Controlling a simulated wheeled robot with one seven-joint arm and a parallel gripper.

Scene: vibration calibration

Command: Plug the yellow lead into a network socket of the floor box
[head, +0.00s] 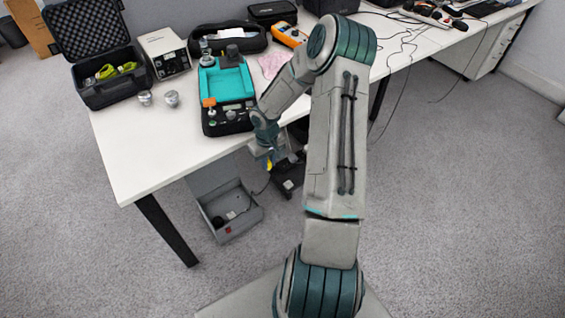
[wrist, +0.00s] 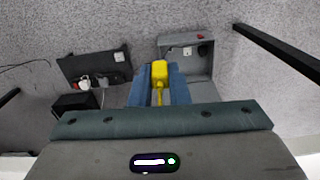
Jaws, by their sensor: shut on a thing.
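My gripper (head: 272,160) is below the table edge in the head view, partly hidden by my arm. Its blue fingers are shut on the yellow lead's plug, which shows as a small yellow patch (head: 269,164) there. In the wrist view the yellow plug (wrist: 160,72) sits between the fingertips, its yellow cable running back between the fingers. The open grey floor box (head: 246,219) stands on the carpet, left of my gripper. In the wrist view the box (wrist: 208,65) is behind and right of the plug. A pale socket plate shows inside it; the plug is apart from it, and individual openings are too small to tell.
A dark panel (wrist: 75,68) with a white socket and plugs lies left of the plug in the wrist view. A black table leg (head: 166,228) stands left of the box. The white tabletop (head: 150,150) overhangs the area. Carpet in front is clear.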

